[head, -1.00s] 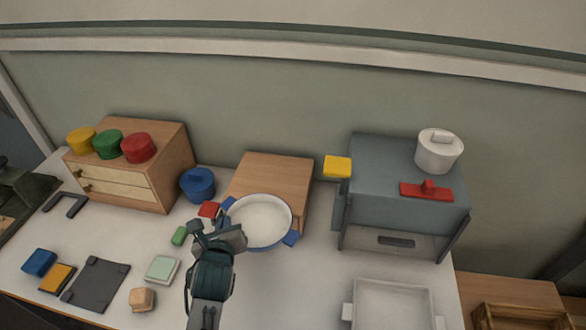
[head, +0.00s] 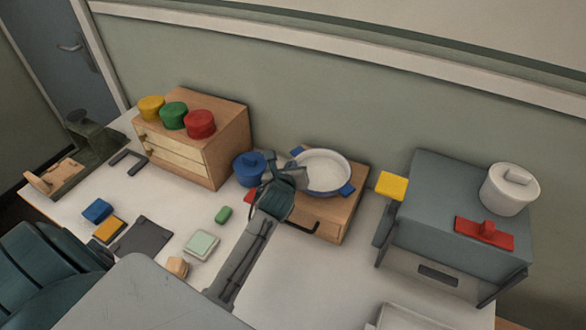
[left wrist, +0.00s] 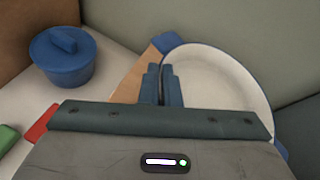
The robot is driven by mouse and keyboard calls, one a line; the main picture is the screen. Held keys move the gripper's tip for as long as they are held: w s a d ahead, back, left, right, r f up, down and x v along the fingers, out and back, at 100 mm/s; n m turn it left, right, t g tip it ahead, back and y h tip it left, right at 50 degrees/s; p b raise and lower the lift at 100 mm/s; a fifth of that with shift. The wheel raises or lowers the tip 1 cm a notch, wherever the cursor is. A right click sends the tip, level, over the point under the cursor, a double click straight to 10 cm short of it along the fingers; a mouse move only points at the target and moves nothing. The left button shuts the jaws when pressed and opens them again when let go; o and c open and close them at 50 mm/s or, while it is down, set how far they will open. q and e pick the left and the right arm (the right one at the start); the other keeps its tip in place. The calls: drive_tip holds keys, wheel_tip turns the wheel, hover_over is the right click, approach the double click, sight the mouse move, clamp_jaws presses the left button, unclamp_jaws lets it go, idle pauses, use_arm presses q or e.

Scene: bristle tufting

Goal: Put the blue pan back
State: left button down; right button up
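The blue pan (head: 323,172) is round and shallow, with a white inside, a blue rim and two blue side handles. It is level, over the back of the low wooden box (head: 338,220); whether it touches the box top is hard to tell. My left gripper (head: 290,174) is at the pan's left rim. In the left wrist view its fingers (left wrist: 162,86) are nearly together at the rim of the pan (left wrist: 215,80), with the rim between them hidden. My right gripper is not in view.
A blue lidded pot (head: 249,170) stands left of the wooden box, close to my gripper. Small blocks lie front left.

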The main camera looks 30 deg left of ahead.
use_arm(q)
drive_tip(key=shift+w+a, duration=0.25)
drive_tip(key=shift+w, duration=0.45)
wheel_tip(320, 180, down, 4)
drive_tip(key=shift+r+p, duration=0.25)
drive_tip(key=shift+p, duration=0.3)
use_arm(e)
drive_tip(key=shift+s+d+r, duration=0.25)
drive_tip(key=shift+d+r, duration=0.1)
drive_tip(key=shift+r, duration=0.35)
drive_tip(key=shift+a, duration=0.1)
use_arm(q)
drive_tip(key=c, duration=2)
unclamp_jaws()
drive_tip(key=shift+f, duration=0.15)
drive_tip(key=o, duration=0.4)
drive_tip(key=shift+s, duration=0.1)
drive_tip(key=shift+c, duration=0.2)
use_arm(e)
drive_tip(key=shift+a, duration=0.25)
